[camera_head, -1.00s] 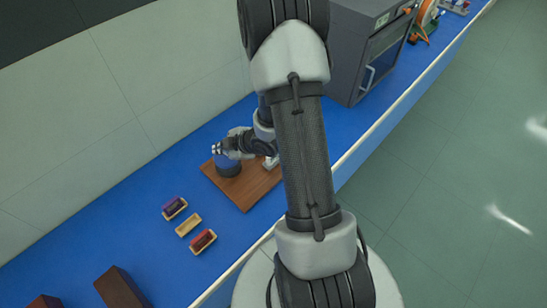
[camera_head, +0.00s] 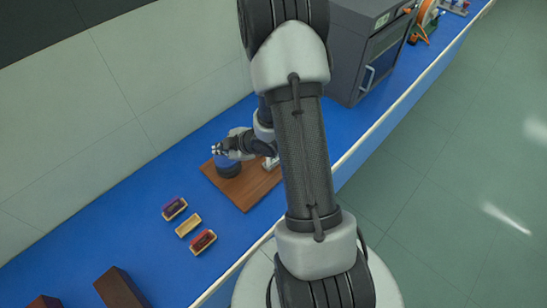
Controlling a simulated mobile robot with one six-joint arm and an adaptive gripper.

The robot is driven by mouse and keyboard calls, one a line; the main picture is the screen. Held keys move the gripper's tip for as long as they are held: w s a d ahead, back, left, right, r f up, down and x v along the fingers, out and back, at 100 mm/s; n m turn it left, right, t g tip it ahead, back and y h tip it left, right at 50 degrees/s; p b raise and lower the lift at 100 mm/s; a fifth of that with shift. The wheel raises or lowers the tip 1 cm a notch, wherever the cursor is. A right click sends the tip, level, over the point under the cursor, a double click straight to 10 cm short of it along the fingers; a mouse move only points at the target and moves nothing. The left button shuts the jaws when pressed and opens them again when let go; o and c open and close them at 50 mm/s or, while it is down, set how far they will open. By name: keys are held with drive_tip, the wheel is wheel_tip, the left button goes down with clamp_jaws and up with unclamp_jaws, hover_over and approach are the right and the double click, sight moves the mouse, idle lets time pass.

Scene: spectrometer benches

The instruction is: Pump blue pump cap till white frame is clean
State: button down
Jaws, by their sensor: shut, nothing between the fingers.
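A dark round pump with a blue top (camera_head: 228,167) stands on a brown wooden board (camera_head: 240,192) on the blue bench. My gripper (camera_head: 217,150) is over the top of the pump, its fingers shut and empty. At this size I cannot tell whether the fingers touch the cap. A small white piece (camera_head: 270,163), perhaps the white frame, stands on the board right of the pump. It is partly hidden behind my arm, and I cannot see how clean it is.
Three small trays lie in a row on the bench: one with a purple item (camera_head: 174,208), an empty one (camera_head: 188,225), and one with a red item (camera_head: 202,242). Brown blocks (camera_head: 121,289) stand at the lower left. A grey cabinet (camera_head: 365,55) stands behind my arm.

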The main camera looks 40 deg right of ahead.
sight(225, 157)
drive_tip(key=shift+f+b, duration=0.4)
drive_tip(key=shift+f, duration=0.05)
drive_tip(key=shift+f+b, duration=0.6)
drive_tip(key=shift+f, duration=0.05)
idle(0.6)
drive_tip(key=shift+r, duration=0.1)
drive_tip(key=shift+r+p, duration=0.85)
drive_tip(key=shift+r, duration=0.15)
drive_tip(key=shift+r, duration=0.1)
drive_tip(key=shift+r+p, duration=2.35)
drive_tip(key=shift+r, duration=0.55)
drive_tip(key=shift+r, duration=0.1)
